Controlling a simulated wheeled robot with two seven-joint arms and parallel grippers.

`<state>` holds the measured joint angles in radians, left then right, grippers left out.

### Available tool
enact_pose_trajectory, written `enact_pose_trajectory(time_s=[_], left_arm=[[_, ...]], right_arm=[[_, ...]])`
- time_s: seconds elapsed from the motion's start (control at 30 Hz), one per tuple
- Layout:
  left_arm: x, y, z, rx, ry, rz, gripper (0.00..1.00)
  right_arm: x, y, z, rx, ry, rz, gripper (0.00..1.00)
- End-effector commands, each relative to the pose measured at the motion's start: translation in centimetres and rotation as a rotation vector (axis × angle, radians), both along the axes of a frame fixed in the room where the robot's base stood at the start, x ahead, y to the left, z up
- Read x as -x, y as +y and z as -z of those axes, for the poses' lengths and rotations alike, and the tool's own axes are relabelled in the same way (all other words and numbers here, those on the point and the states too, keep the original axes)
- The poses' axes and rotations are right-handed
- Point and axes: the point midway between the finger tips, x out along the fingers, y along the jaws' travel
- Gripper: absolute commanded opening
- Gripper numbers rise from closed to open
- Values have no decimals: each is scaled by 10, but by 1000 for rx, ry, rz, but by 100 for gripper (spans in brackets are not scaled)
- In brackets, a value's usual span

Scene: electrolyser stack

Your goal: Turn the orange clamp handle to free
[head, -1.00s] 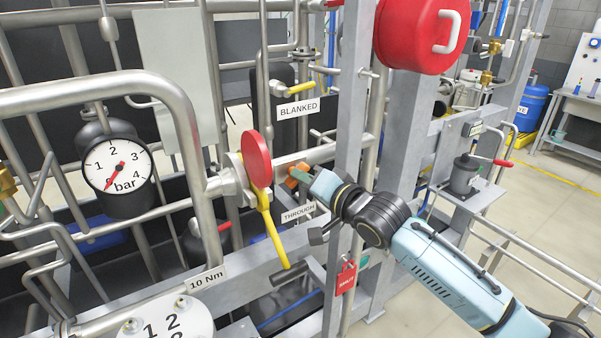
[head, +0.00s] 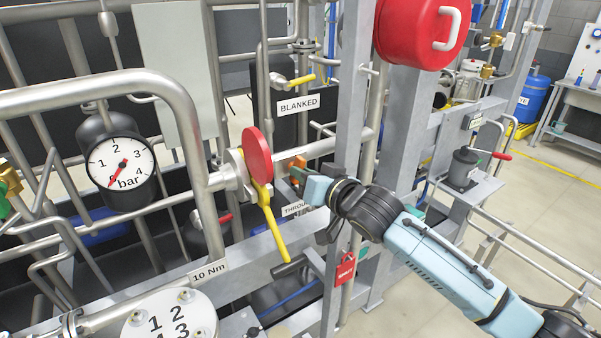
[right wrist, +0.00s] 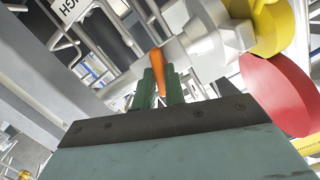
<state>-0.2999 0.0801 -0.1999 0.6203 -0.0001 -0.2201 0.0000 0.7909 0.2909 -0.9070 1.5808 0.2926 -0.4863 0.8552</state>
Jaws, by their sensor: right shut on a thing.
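The orange clamp handle (head: 297,164) is on the pipe fitting just right of the red disc in the head view. It also shows in the right wrist view (right wrist: 158,68), standing up between two green fingers. My right gripper (head: 298,174) reaches in from the right and is shut on the orange handle. In the right wrist view the fingers (right wrist: 160,84) sit on both sides of the handle. Part of the handle is hidden by the fingers, and the clamp's body is only partly visible. My left gripper is not in view.
A red disc (head: 257,155) and a yellow lever (head: 272,226) stand close left of the handle. Labels reading BLANKED (head: 298,105) and THROUGH (head: 296,208) are near. A grey upright post (head: 349,110) stands behind my right wrist. A red tag (head: 345,269) hangs below.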

Motion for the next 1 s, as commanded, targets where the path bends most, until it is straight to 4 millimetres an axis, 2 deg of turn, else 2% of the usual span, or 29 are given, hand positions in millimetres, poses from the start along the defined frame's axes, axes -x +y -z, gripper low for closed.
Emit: enact_pose_trajectory(time_s=[0.23, 0.5, 0.53, 0.7, 1.0], left_arm=[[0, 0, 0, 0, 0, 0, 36], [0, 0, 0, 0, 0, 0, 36], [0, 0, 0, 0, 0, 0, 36], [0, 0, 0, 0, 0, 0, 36], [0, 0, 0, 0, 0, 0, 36]], right_arm=[[0, 0, 0, 21, -15, 0, 0], [1, 1, 1, 307, -221, 0, 0], [1, 1, 1, 301, -217, 0, 16], [1, 1, 0, 296, -214, 0, 38], [1, 1, 0, 293, -213, 0, 40]])
